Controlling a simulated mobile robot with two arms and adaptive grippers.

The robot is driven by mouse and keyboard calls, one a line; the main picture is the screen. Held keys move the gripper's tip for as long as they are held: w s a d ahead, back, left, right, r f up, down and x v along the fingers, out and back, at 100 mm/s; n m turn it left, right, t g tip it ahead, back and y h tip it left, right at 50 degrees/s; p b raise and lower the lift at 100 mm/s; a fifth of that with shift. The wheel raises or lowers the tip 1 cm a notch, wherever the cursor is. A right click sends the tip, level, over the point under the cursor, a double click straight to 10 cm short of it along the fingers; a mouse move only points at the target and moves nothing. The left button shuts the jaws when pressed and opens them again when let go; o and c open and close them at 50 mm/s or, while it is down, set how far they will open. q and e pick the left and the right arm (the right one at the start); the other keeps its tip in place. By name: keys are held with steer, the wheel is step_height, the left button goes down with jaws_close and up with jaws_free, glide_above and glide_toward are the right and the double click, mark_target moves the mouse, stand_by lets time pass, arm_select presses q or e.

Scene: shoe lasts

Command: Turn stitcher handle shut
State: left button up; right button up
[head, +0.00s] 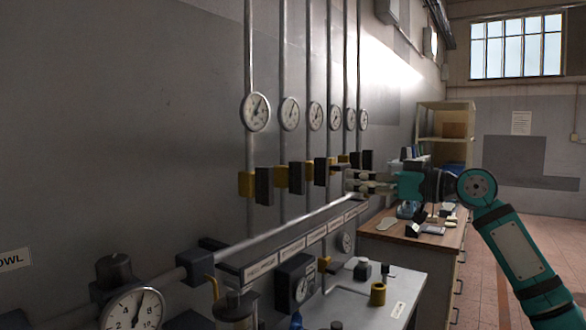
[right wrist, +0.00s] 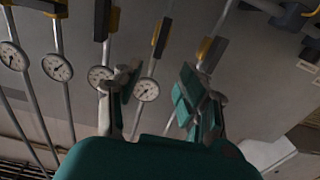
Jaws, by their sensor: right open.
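Several valves with yellow bodies and black bar handles sit in a row on vertical pipes along the wall. Black handles (head: 264,186), (head: 296,178) and (head: 321,171) show clearly in the head view. The labels are too small to read, so I cannot tell which handle is the stitcher's. My right gripper (head: 351,182) is open and empty at the far end of the row. In the right wrist view its fingers (right wrist: 155,88) are spread, with one black handle (right wrist: 163,36) above the gap between them, apart from both. My left gripper is not in view.
Round gauges (head: 255,112) hang on the pipes above the valves. A horizontal pipe and a labelled rail (head: 300,244) run below them. A large gauge (head: 136,309) is at the lower left. A wooden-topped bench (head: 440,238) with small items stands beyond.

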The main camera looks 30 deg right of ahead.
steer(key=p, duration=0.3)
glide_toward(304, 173)
steer(key=w, duration=0.2)
steer(key=p+x, duration=0.2)
steer(key=x, duration=0.2)
steer(key=a+p+x, duration=0.1)
steer(key=p+x, duration=0.1)
steer(key=x, duration=0.2)
steer(key=shift+w+a, duration=0.15)
steer(key=shift+w, duration=0.2)
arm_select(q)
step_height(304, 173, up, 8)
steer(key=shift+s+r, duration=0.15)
arm_select(e)
steer(key=shift+c, duration=0.2)
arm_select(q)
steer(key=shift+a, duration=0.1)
arm_select(e)
jaws_close()
